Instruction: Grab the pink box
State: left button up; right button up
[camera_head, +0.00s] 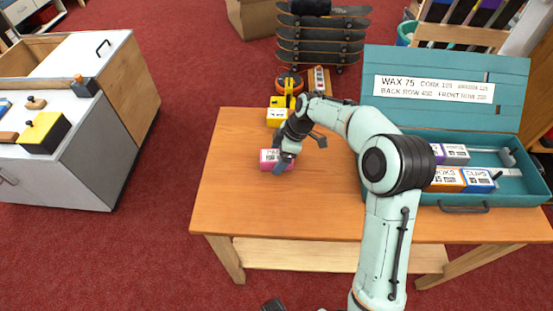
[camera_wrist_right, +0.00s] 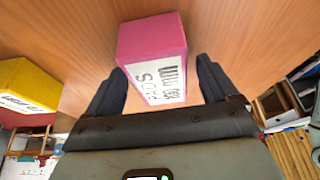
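The pink box (camera_head: 266,160) lies on the left part of the wooden table, with a white label facing front. My right gripper (camera_head: 281,165) is low at the box's right part and hides some of it. In the right wrist view the pink box (camera_wrist_right: 150,50) sits between the two dark fingers of the open gripper (camera_wrist_right: 158,85). A gap shows between each finger and the box's sides. No left arm shows clearly; a small dark piece at the bottom edge of the head view cannot be identified.
A yellow box (camera_head: 277,117) stands behind the pink one; it also shows in the right wrist view (camera_wrist_right: 28,88). An open teal case (camera_head: 520,188) with several boxes is on the table's right (camera_head: 225,205). A grey cabinet (camera_head: 85,150) stands left. The front-left tabletop is clear.

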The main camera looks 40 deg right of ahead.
jog(key=c, duration=1)
jog(key=shift+r, duration=0.1)
